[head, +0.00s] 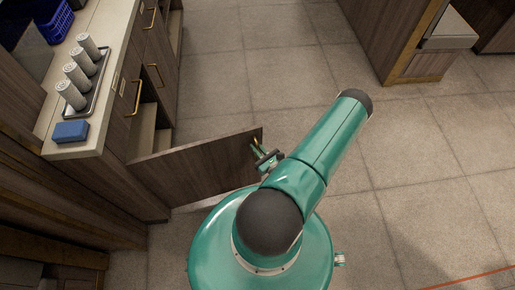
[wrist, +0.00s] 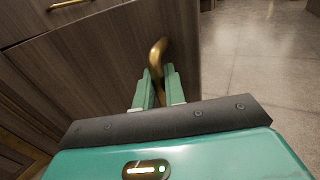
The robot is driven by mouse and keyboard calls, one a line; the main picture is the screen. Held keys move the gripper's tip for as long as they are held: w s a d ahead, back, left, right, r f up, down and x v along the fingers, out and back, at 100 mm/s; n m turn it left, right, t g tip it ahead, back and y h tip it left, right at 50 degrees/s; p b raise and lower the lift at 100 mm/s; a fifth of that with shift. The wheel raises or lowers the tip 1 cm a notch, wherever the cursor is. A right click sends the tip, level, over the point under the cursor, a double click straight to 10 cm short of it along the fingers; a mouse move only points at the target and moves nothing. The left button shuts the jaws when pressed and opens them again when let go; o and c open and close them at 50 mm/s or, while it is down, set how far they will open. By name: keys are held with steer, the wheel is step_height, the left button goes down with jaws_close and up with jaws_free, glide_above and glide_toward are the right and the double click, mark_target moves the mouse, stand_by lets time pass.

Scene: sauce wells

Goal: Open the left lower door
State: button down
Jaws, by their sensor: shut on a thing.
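The left lower door (head: 200,165) is a dark wood panel and stands swung wide out from the cabinet in the head view. It also shows in the wrist view (wrist: 105,65). Its brass handle (wrist: 157,55) rises between the fingers in the wrist view. My gripper (wrist: 158,82) is shut on this handle, near the door's free edge. In the head view my gripper (head: 262,155) is at the far end of the door, partly hidden by my arm. Behind the door, the open cabinet (head: 145,135) shows a pale interior.
The counter (head: 60,140) holds a blue sponge (head: 71,131), a tray (head: 98,93) with several rolled white towels, and a blue basket (head: 54,20). Other brass-handled fronts (head: 152,75) line the cabinet. The tiled floor (head: 270,80) right of the cabinet is clear.

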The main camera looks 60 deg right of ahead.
steer(key=shift+d, duration=0.1)
steer(key=c, duration=1.6)
jaws_free()
steer(key=shift+o, duration=0.2)
steer(key=v, duration=1.3)
steer(key=shift+s, duration=0.3)
steer(key=shift+r, duration=0.1)
